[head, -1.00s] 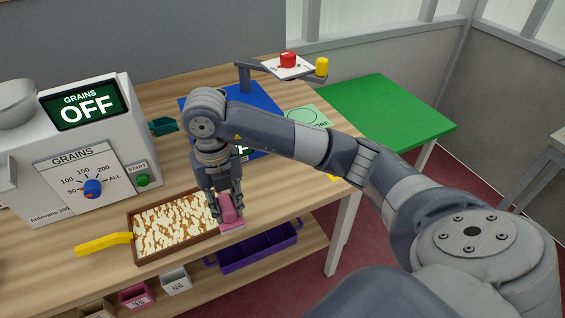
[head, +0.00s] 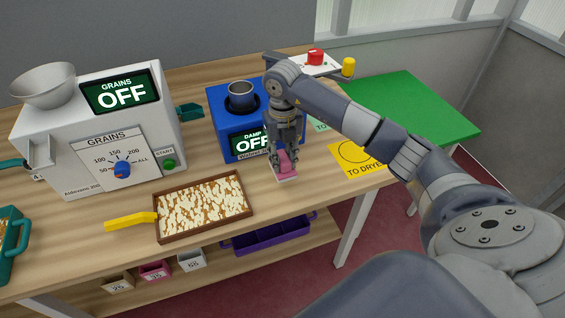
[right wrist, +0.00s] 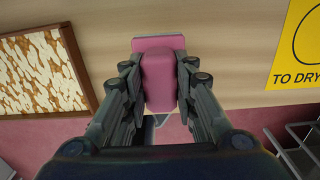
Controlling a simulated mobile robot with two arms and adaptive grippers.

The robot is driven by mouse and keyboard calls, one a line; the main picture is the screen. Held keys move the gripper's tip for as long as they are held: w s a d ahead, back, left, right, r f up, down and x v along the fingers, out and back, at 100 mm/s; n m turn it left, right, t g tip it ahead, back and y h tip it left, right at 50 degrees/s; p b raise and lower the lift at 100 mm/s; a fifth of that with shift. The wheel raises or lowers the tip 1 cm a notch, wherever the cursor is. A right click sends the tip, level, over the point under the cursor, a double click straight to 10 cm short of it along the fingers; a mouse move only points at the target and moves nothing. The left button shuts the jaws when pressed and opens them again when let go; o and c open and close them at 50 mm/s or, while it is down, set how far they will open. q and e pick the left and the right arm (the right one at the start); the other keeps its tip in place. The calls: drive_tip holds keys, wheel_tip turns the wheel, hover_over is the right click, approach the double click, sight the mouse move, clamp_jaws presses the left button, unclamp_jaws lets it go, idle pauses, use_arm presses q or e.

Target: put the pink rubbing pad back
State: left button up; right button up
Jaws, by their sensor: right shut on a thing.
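The pink rubbing pad (head: 285,165) is between the fingers of my right gripper (head: 284,150), by the front part of the wooden table. In the right wrist view the pad (right wrist: 158,80) sits between both fingers of the right gripper (right wrist: 158,85), which is shut on its pink grip. Its flat base points down at the table top; I cannot tell whether it touches. The wooden tray (head: 247,208) of grains lies to the left of the pad, apart from it. My left gripper is not in view.
A blue damp meter (head: 217,115) stands just behind the gripper. A yellow "TO DRYER" card (head: 345,168) lies to the right. The grain counter (head: 70,150) and yellow scraper (head: 130,222) are left. A purple bin (head: 270,238) and small boxes sit on the lower shelf.

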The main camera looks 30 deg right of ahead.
sight(283, 156)
wheel_tip(283, 156, down, 3)
drive_tip(key=shift+s+p, duration=0.1)
drive_tip(key=shift+p, duration=0.65)
drive_tip(key=shift+f, duration=0.3)
drive_tip(key=o, duration=1)
drive_tip(key=shift+r, duration=0.15)
wheel_tip(283, 156, up, 11)
drive_tip(key=b, duration=0.3)
drive_tip(key=shift+r, duration=0.55)
